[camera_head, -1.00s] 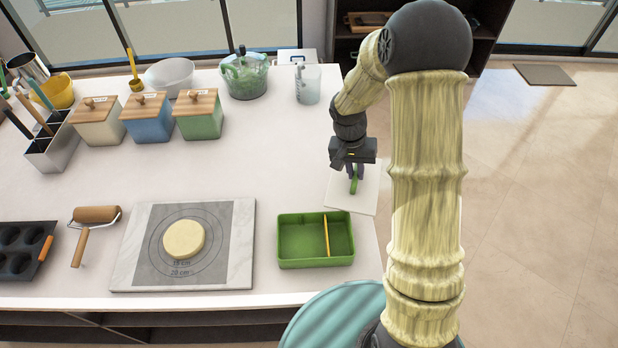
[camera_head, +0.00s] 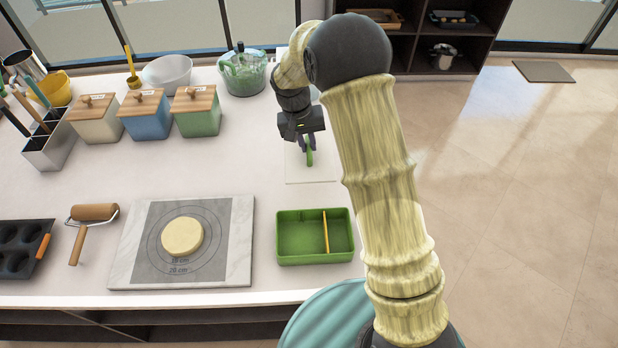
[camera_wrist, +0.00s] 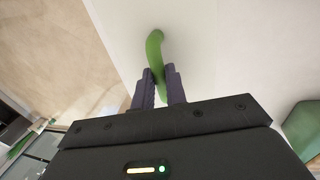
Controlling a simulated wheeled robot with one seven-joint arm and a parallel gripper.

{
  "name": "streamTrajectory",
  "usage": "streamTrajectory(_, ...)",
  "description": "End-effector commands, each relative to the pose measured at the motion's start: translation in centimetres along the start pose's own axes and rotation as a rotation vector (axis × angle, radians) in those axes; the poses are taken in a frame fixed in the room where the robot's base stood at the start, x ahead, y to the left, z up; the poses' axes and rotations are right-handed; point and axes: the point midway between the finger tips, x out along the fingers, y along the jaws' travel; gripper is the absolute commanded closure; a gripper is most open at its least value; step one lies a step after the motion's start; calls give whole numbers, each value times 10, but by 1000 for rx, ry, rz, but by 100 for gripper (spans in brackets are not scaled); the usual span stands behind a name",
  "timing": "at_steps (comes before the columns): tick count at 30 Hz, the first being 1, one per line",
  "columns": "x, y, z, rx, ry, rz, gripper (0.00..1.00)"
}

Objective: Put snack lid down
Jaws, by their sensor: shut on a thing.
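The snack lid (camera_head: 310,174) is a pale, thin square with a green handle. My gripper (camera_head: 307,148) is shut on the green handle, which stands out between the two dark fingers in the wrist view (camera_wrist: 155,48). The lid is over the right part of the white counter, behind the green snack box (camera_head: 299,258). I cannot tell whether it touches the counter. The snack box is open and empty, with a yellow divider right of its middle.
A marble board (camera_head: 237,240) with a round of dough (camera_head: 183,236) lies left of the box. The counter between the canisters and the lid is clear. The right edge is close.

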Motion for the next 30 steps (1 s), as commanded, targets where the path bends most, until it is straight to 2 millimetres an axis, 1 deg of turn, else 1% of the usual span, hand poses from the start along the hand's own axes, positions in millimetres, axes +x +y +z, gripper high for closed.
streamTrajectory(2,0,-1,0,-1,0,0,100)
streamTrajectory(5,5,-1,1,-1,-2,1,100)
streamTrajectory(8,18,-4,1,-1,-5,2,100)
streamTrajectory(12,44,-8,1,1,-6,2,100)
streamTrajectory(15,57,-10,1,0,-3,1,100)
streamTrajectory(18,62,-12,0,1,0,0,100)
streamTrajectory(26,63,-12,0,1,0,0,100)
streamTrajectory(28,67,-13,0,1,-2,1,100)
streamTrajectory(30,76,-14,1,1,-4,1,100)
